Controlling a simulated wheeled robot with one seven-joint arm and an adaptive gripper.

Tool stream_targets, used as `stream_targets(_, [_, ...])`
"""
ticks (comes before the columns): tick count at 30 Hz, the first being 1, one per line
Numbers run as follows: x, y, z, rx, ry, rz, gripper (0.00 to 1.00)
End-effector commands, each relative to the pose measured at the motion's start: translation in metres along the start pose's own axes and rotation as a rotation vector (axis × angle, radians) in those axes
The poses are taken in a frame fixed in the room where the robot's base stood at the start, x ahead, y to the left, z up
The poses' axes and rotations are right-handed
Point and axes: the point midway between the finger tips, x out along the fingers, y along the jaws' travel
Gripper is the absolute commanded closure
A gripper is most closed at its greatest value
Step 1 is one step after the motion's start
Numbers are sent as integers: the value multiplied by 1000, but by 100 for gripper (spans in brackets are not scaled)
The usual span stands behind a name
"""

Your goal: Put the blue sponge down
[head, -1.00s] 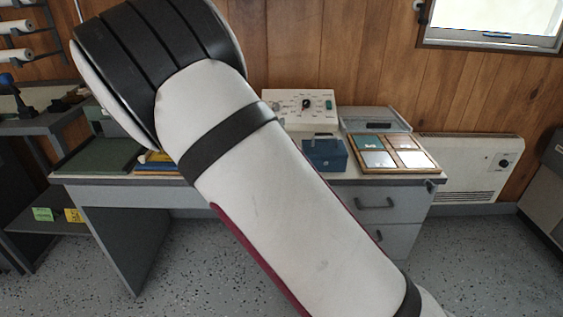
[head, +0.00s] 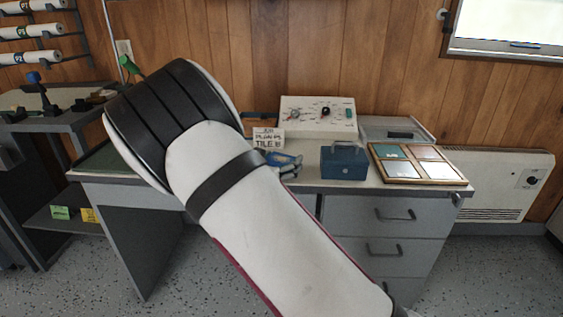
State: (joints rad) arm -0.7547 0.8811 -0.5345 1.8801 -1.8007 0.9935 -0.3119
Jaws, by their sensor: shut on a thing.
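I cannot make out the blue sponge in the head view. My gripper is not in view either; my own large white and black arm crosses the middle of the picture and hides part of the desk and whatever is behind it. The desk (head: 316,185) has a pale top and grey drawers. A small blue and grey item (head: 285,158) lies on it just right of my arm; I cannot tell what it is.
On the desk stand a white control box with knobs (head: 318,116), a blue box with a handle (head: 344,162), a lettered sign (head: 268,138), a grey tray (head: 397,130) and a wooden frame of tiles (head: 417,164). A heater (head: 497,183) is at right. A shelf unit (head: 60,120) is at left.

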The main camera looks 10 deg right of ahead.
Motion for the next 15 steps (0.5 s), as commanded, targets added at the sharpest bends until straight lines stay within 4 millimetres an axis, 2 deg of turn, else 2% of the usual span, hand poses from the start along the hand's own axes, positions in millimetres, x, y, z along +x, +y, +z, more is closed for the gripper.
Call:
stream_targets(5, [0,0,-3,-1,0,0,43])
stream_targets(6, [0,0,-3,0,0,0,17])
stream_targets(8, [0,0,-3,0,0,0,4])
stream_targets(15, [0,0,-2,0,0,0,3])
